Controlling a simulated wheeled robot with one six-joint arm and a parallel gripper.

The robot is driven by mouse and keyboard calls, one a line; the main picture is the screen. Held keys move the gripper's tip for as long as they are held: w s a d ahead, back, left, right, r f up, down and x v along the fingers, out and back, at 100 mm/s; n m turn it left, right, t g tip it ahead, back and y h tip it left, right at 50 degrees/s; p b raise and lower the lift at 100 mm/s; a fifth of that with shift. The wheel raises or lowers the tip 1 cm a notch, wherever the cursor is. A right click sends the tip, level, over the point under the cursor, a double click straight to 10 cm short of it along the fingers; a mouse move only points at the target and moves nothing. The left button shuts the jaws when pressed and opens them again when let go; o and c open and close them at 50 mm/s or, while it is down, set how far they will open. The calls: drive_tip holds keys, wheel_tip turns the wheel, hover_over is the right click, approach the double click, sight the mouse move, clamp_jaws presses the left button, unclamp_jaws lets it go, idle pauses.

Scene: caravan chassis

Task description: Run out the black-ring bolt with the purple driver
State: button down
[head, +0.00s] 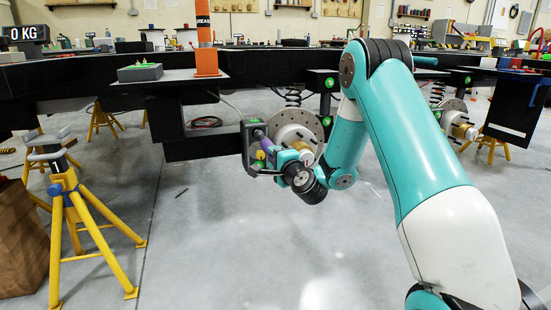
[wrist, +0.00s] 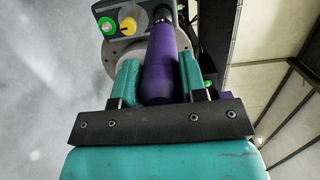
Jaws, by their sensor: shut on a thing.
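The purple driver (wrist: 160,70) is held between the two teal fingers of my gripper (wrist: 159,80). In the head view, my gripper (head: 273,150) is at the hub, with the purple driver (head: 262,154) showing small in it. The driver's dark shaft points at a dark grey block (wrist: 122,20), at the place of the black-ring bolt (wrist: 163,14), which is mostly hidden by the driver. I cannot tell whether the tip sits in the bolt. A green-ring bolt (wrist: 106,26) and a yellow-ring bolt (wrist: 128,25) show beside it.
A brake disc (head: 298,128) with a gold hub stands just behind my gripper. The black chassis beam (head: 70,80) runs above. An orange grease tube (head: 206,60) stands on a side shelf. Yellow stands (head: 75,220) are at left; the floor between is clear.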

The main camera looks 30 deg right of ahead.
drive_tip(key=shift+w+d+r+p, duration=0.1)
drive_tip(key=shift+w+d+p, duration=0.05)
drive_tip(key=shift+w+p, duration=0.35)
drive_tip(key=shift+w+d+r+p, duration=0.15)
drive_tip(key=shift+w+p, duration=0.25)
drive_tip(key=shift+p, duration=0.2)
idle(2.6)
drive_tip(key=shift+f, duration=0.1)
drive_tip(key=shift+s+a+f+b, duration=0.15)
drive_tip(key=shift+s+b, duration=0.15)
drive_tip(key=shift+b, duration=0.25)
drive_tip(key=shift+s+a+b, duration=0.2)
drive_tip(key=shift+s+b, duration=0.6)
drive_tip(key=shift+b, duration=0.2)
drive_tip(key=shift+s+a+b, duration=0.2)
drive_tip(key=shift+s+b, duration=0.5)
drive_tip(key=shift+s+a+b, duration=0.2)
drive_tip(key=shift+s+b, duration=0.45)
